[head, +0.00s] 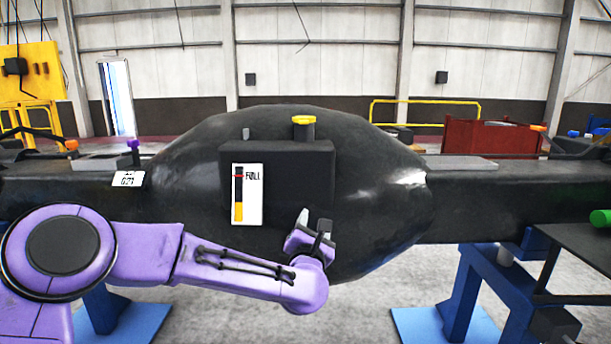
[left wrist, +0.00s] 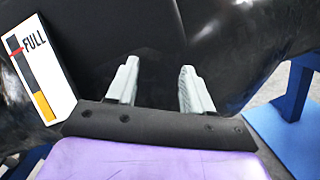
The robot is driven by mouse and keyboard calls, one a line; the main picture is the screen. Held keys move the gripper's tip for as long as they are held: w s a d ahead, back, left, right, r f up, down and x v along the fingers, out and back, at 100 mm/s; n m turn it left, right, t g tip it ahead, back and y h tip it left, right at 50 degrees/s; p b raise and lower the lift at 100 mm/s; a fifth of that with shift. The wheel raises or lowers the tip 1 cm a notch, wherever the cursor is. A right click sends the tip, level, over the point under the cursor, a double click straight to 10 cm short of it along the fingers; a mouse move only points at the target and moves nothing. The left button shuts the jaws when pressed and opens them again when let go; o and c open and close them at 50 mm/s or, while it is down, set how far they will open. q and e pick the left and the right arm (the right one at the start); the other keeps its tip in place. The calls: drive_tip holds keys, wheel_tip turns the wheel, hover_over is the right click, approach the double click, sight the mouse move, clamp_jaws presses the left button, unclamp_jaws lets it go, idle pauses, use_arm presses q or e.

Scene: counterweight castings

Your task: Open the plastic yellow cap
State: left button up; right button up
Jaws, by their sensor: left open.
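The yellow cap (head: 304,120) sits on a short neck on top of a black box (head: 300,160) on the bulging black casting (head: 385,180) in the head view. The cap does not show in the left wrist view. My right gripper is in neither view.
A white gauge plate (head: 247,194) marked FULL is on the casting, left of my left gripper; it also shows in the left wrist view (left wrist: 38,68). Blue stands (head: 462,300) stand below the casting. The space above the cap is clear.

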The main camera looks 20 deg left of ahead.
sight(303, 123)
use_arm(q)
wheel_tip(303, 123, up, 17)
drive_tip(key=s+a+n+t+y, duration=0.1)
drive_tip(key=a+n+t+y, duration=0.15)
drive_tip(key=n, duration=0.55)
drive_tip(key=shift+y, duration=0.35)
drive_tip(key=p+x, duration=0.1)
drive_tip(key=x, duration=0.2)
drive_tip(key=p+x, duration=0.1)
drive_tip(key=x, duration=0.2)
drive_tip(key=p+x, duration=0.2)
drive_tip(key=x, duration=0.1)
drive_tip(key=shift+d+r, duration=0.1)
drive_tip(key=shift+r, duration=0.25)
drive_tip(key=shift+w+r, duration=0.1)
drive_tip(key=shift+w, duration=0.55)
drive_tip(key=shift+p, duration=0.3)
clamp_jaws()
